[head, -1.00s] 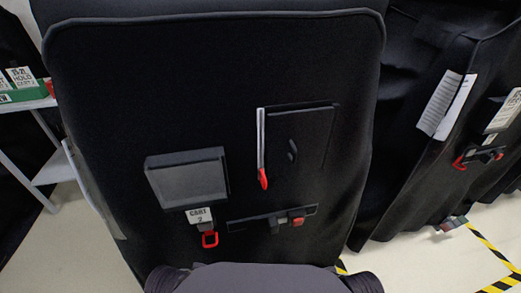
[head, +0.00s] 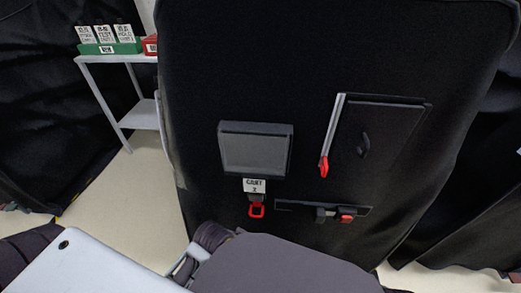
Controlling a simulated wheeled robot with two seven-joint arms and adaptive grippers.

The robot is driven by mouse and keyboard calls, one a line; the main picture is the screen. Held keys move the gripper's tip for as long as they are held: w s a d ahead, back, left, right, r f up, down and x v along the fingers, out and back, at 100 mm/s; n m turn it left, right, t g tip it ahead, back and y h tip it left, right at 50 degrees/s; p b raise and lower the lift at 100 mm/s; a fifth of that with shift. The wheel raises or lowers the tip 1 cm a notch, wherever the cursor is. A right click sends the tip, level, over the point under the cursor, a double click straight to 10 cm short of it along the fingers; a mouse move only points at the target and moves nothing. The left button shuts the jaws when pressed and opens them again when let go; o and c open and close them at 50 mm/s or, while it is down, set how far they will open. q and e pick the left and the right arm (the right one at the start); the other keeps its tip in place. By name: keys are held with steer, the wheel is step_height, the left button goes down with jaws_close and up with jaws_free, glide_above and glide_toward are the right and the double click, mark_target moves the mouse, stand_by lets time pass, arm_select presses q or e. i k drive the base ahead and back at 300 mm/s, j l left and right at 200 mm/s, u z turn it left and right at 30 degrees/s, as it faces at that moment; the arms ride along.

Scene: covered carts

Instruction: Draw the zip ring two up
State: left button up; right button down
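A red ring (head: 257,211) hangs below a small white label reading CART (head: 254,186) on the front of a black covered cart (head: 230,60). The digit on the label is hard to read. The ring looks like the zip ring, though no zip line is clear on the dark cover. Neither of my grippers is in view. A pale link of my own arm shows at the lower left, well apart from the ring.
Above the label is a grey-faced box (head: 255,149). To its right are a red-tipped silver lever (head: 324,166), a dark hatch (head: 380,135) and a bar with a red block (head: 346,215). A white shelf (head: 144,115) holding a green tray (head: 110,48) stands left. Floor (head: 120,190) shows between.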

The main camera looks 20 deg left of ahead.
mark_target(325, 173)
steer(key=k+l, duration=0.8)
steer(key=k+u, duration=0.05)
